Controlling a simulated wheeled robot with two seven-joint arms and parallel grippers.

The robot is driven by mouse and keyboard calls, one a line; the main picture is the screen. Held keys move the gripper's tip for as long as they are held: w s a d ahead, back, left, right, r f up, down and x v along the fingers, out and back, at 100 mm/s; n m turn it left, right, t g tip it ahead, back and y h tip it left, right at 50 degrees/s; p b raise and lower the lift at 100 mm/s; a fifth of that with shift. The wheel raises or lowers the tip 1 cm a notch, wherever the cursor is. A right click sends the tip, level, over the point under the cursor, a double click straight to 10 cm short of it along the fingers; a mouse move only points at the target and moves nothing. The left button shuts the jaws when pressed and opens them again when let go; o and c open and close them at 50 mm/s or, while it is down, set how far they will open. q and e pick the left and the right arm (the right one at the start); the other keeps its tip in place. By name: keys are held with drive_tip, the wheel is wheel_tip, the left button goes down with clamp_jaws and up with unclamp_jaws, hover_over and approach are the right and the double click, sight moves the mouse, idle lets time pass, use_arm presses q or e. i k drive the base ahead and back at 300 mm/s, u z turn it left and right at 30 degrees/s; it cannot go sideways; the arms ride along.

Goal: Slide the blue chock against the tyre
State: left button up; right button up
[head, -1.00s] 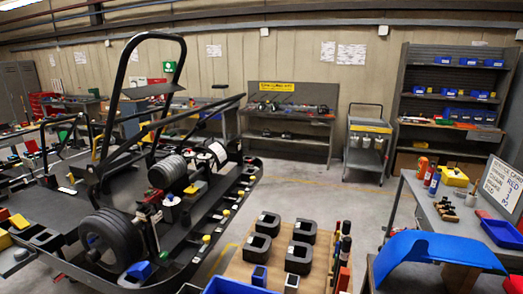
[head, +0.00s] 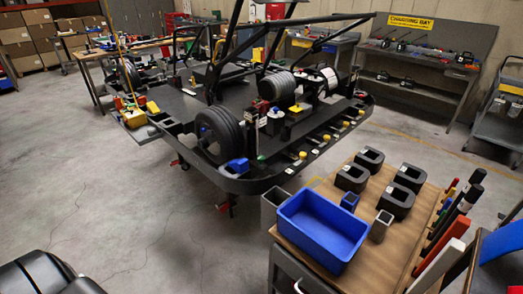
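The blue chock (head: 237,166) sits on the dark kart stand deck (head: 262,180), near its front edge. It is just right of and below the front black tyre (head: 218,136); whether the two touch is too small to tell. The tyre stands upright on the deck. A second pair of tyres (head: 277,86) is further back on the kart. Neither of my grippers is in view.
A wooden-topped cart at front right holds an empty blue bin (head: 322,232), several black U-shaped blocks (head: 353,177) and upright rods. Open concrete floor (head: 110,190) lies left of the stand. A charging bay bench (head: 425,85) stands behind.

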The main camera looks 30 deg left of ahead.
sight(241, 166)
drive_tip(key=z, duration=2)
drive_tip(key=k, duration=0.9)
drive_tip(key=u, duration=1.45)
drive_tip(key=i, duration=0.5)
drive_tip(key=z, duration=0.05)
